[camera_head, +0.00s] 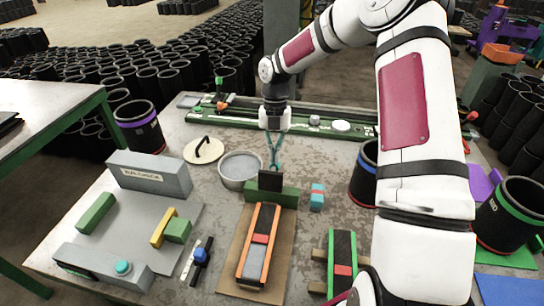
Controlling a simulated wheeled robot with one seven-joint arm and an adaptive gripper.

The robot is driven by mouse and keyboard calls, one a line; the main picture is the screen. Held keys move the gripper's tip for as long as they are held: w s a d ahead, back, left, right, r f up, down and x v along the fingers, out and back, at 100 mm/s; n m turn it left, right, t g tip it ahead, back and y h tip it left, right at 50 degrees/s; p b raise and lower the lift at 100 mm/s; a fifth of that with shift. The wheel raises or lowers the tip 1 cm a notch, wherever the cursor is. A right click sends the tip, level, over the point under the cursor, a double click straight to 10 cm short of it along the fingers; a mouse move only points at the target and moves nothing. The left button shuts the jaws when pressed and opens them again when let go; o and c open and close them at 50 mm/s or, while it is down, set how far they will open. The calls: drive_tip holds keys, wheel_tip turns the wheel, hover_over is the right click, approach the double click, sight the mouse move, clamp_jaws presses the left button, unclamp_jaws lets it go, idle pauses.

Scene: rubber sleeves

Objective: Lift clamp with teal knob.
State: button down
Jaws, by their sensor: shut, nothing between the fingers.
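A teal knob (123,267) sits on a long grey block (88,261) at the front left of the table; I cannot tell whether this is the clamp. To its right, a small tool with a blue knob (200,255) lies across black and white strips. My gripper (274,165) points down over the middle of the table, its thin teal fingers shut and empty. Its tips are just above or behind a small black block (270,181) on a green bar; the exact gap is not clear. The gripper is well behind and right of the teal knob.
A grey bowl (240,167) stands left of my gripper. A grey box (150,175), green blocks and a yellow block (163,228) are at left. An orange-edged rail (258,246) lies at front centre. Black sleeves (140,126) stand around. My arm hides part of the right side.

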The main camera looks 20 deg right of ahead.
drive_tip(key=shift+w+d+f, duration=0.3)
drive_tip(key=shift+w+f, duration=0.05)
drive_tip(key=shift+w, duration=0.1)
idle(0.5)
drive_tip(key=v, duration=1.2)
